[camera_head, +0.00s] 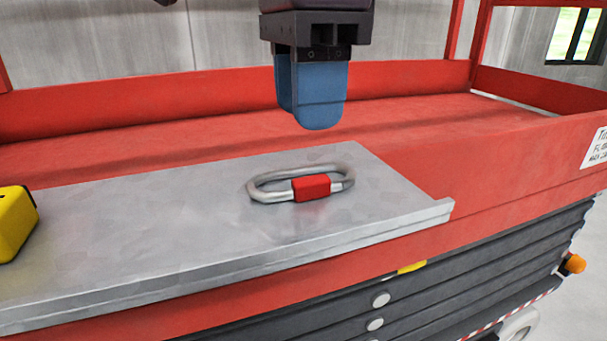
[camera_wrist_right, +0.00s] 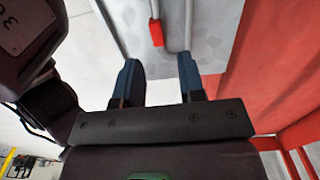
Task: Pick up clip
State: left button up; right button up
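The clip (camera_head: 268,193) is an oval silver metal link with a red sleeve on its near side. It lies flat on the grey metal plate (camera_head: 150,240) in the head view. In the right wrist view the red part of the clip (camera_wrist_right: 156,33) shows beyond the fingers, near the top edge. My right gripper (camera_head: 313,122) has blue fingers pointing down and hangs above and behind the clip, apart from it. In the right wrist view the fingers of the right gripper (camera_wrist_right: 158,72) are spread with nothing between them. My left gripper does not show.
A yellow object (camera_head: 14,224) stands on the plate at the left edge. The plate lies on a red lift platform (camera_head: 420,125) with raised red sides and rails. The plate is bare around the clip. Dark folded lift parts (camera_head: 400,310) lie below the front edge.

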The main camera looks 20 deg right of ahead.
aim_at(311, 177)
jog(key=shift+w+f, duration=0.1)
jog(key=shift+f, duration=0.7)
jog(key=shift+d+f+p, duration=0.15)
jog(key=shift+f+p, duration=0.25)
jog(key=shift+f, duration=2.25)
jog(key=shift+s, duration=0.2)
jog(key=shift+c, duration=0.3)
grip_shut()
jog(key=shift+r, duration=0.1)
notch_tip(311, 177, up, 20)
